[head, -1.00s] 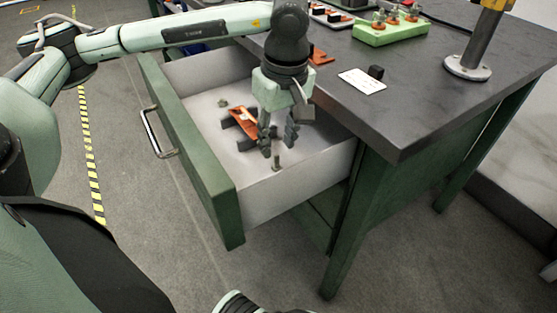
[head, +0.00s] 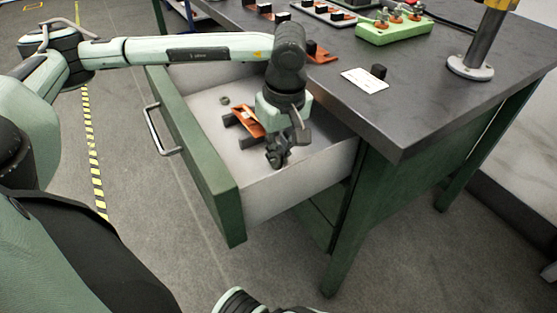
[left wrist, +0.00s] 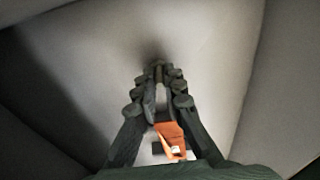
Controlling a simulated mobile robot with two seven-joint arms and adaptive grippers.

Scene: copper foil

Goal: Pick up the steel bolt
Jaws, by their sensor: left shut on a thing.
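My left gripper (head: 277,159) reaches down into the open drawer, near its front right corner. Its fingers are shut on the steel bolt, which they hide in the head view. In the left wrist view the fingers (left wrist: 159,82) come together at the tips. A small dark end, which seems to be the bolt (left wrist: 159,68), shows between them. How the bolt sits in the fingers is too small to tell.
In the drawer (head: 215,200), a copper-coloured piece (head: 247,119) on dark blocks and a small nut (head: 224,100) lie behind the gripper. The drawer walls are close on the right. The tabletop (head: 420,95) holds a white card (head: 364,80) and a green block (head: 394,30).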

